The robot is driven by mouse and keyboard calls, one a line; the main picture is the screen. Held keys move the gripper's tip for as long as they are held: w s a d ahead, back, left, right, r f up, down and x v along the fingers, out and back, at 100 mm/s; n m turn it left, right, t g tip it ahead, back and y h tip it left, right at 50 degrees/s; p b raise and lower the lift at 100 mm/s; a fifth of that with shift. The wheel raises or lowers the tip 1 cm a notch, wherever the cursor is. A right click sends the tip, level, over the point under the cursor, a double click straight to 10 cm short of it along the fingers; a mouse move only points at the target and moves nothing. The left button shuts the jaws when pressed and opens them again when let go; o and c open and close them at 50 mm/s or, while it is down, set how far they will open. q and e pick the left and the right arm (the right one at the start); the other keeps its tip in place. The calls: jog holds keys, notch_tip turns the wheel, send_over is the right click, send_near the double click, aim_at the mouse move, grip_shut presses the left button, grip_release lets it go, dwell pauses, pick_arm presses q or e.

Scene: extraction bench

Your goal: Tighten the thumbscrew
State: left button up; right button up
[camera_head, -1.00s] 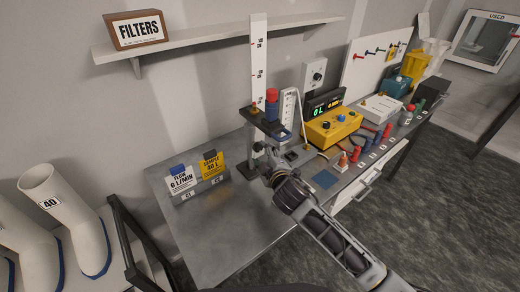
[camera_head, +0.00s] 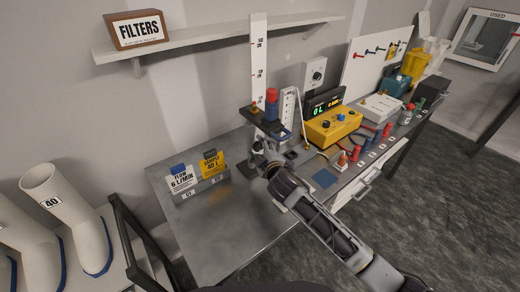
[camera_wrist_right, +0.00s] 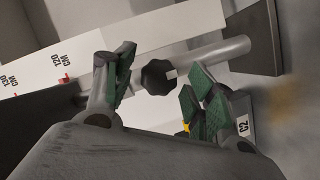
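The thumbscrew (camera_wrist_right: 158,77) is a dark faceted knob on the side of a grey metal post (camera_wrist_right: 220,50) in the right wrist view. My right gripper (camera_wrist_right: 161,72) is open, with a green-padded finger on either side of the knob. Gaps show between the pads and the knob, and I see no contact. In the head view my right gripper (camera_head: 262,158) is at the stand, just below its dark platform (camera_head: 262,122); I cannot make out the thumbscrew there. My left gripper is not in view.
A tall white scale (camera_head: 259,60) rises behind the stand. A yellow control box (camera_head: 333,127) is to the right. Two cards, white (camera_head: 181,180) and yellow (camera_head: 212,164), stand left. The front-left bench is clear.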

jog(key=c, duration=0.9)
jog(key=shift+r+m+g+p, duration=0.15)
jog(key=shift+m+g+p, duration=0.15)
jog(key=shift+m+p, duration=0.7)
jog(key=shift+g+y+p, duration=0.3)
jog(key=shift+y+p, duration=0.1)
jog(key=shift+p, duration=0.55)
jog(key=shift+m+g, duration=0.3)
jog(key=shift+m, duration=0.3)
jog(key=shift+d+m+g+y, duration=0.1)
jog(key=shift+m+g+y, duration=0.2)
jog(key=shift+m+y, duration=0.35)
jog(key=shift+m, duration=0.25)
